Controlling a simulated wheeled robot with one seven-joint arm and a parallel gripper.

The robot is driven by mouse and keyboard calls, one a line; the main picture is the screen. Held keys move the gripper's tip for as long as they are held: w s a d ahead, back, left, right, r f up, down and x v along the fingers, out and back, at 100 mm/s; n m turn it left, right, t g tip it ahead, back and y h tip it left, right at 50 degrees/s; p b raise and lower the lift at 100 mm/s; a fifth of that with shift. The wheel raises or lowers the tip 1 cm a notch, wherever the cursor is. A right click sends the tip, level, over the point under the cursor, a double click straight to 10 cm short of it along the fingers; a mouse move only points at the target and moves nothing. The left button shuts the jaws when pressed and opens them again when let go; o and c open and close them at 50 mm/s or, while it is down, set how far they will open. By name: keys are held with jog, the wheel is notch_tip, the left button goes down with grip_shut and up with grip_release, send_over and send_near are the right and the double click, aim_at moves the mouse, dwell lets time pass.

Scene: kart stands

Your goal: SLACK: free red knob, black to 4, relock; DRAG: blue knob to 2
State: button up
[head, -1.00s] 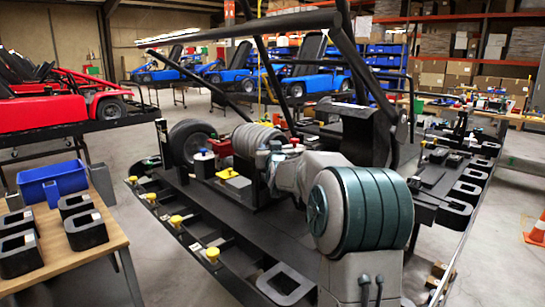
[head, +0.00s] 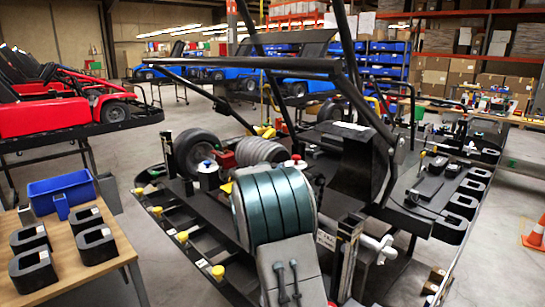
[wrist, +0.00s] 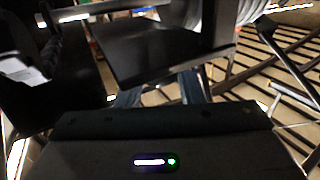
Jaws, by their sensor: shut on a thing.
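My gripper (wrist: 160,93) shows in the wrist view, with its two grey fingers pointing away beneath a dark plate. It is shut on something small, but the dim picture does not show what. In the head view my large green-banded arm joint hides the gripper. A small red knob (head: 295,158) on a pale base shows just behind that joint. I cannot pick out the black knob, the blue knob or any scale numbers for sure.
The kart frame's black tubes (head: 240,64) cross above the stand. Yellow knobs (head: 183,237) line its left edge. A wooden table (head: 75,262) with a blue bin (head: 62,190) stands at left. An orange cone (head: 537,235) is at far right. Open floor lies between table and stand.

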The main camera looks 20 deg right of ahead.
jog(key=m+g+h+p, duration=0.1)
jog(key=g+h+p, duration=0.1)
jog(key=p, duration=0.1)
jog(key=m+g+p, duration=0.1)
jog(key=p, duration=0.1)
jog(key=shift+w+a+r+m+h, duration=0.2)
jog(key=shift+r+m+h, duration=0.1)
jog(key=shift+h, duration=0.1)
jog(key=m+g+h+p, duration=0.1)
jog(key=g+p, duration=0.1)
jog(key=m+g+h+p, duration=0.1)
jog(key=m+g+p, duration=0.1)
jog(key=shift+w+f+p, duration=0.15)
jog(key=shift+p, duration=0.15)
jog(key=shift+w+f+m+g+h+p, duration=0.25)
jog(key=shift+m+g+p, duration=0.35)
jog(key=shift+m+g, duration=0.65)
jog(key=shift+m+g+h+p, duration=0.35)
jog(key=shift+m+g+p, duration=0.3)
jog(key=shift+g, duration=1.1)
jog(key=shift+m+g, duration=0.3)
jog(key=shift+g, duration=0.2)
jog(key=shift+w+m+g+p, duration=0.15)
jog(key=shift+m+g+p, duration=0.15)
jog(key=shift+m+g, duration=0.75)
jog(key=shift+n+g, duration=0.25)
jog(key=o, duration=0.9)
jog(key=shift+d, duration=0.1)
jog(key=shift+o, duration=0.2)
jog(key=shift+a, duration=0.2)
